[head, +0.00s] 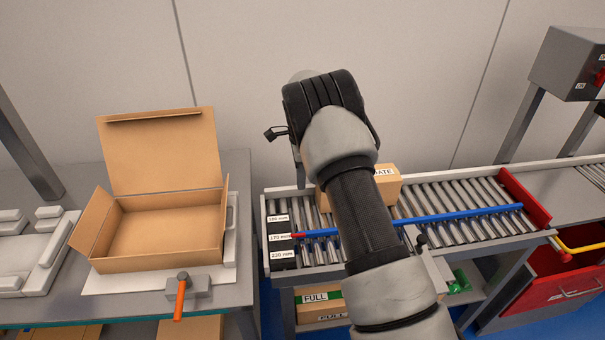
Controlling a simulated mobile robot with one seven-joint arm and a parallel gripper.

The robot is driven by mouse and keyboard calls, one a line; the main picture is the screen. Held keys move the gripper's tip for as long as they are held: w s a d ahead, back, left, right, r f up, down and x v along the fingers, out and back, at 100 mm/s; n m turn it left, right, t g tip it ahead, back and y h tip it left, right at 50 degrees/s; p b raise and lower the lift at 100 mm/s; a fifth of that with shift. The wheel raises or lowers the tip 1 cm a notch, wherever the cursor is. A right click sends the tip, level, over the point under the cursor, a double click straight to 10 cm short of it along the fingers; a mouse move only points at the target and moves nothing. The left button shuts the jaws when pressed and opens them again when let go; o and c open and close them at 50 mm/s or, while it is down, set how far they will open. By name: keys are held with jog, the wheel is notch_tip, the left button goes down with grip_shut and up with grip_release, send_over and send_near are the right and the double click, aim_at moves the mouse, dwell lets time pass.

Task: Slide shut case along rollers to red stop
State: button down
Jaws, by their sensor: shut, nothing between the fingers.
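The shut case is a brown cardboard box (386,187) with a white label ending in "ATE". It sits on the rollers (466,199), left of the middle of the track, partly hidden behind my arm. The red stop (524,200) is a plate across the right end of the rollers; bare rollers lie between it and the case. My gripper (299,176) points down at the case's left side, mostly hidden behind my wrist. It is shut and holds nothing. I cannot tell whether it touches the case.
A blue rail (463,214) runs lengthwise over the rollers, in front of the case. An open, empty carton (165,225) stands on the left bench beside an orange-handled clamp (181,290). A "FULL" box (316,303) lies below the rollers. A red bin (550,283) stands right.

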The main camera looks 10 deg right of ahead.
notch_tip(320, 180, down, 6)
jog(key=shift+r, duration=0.1)
jog(key=d, duration=0.3)
jog(key=shift+d+r+p, duration=0.25)
jog(key=shift+p, duration=0.1)
jog(key=shift+d, duration=0.2)
jog(key=shift+d, duration=0.1)
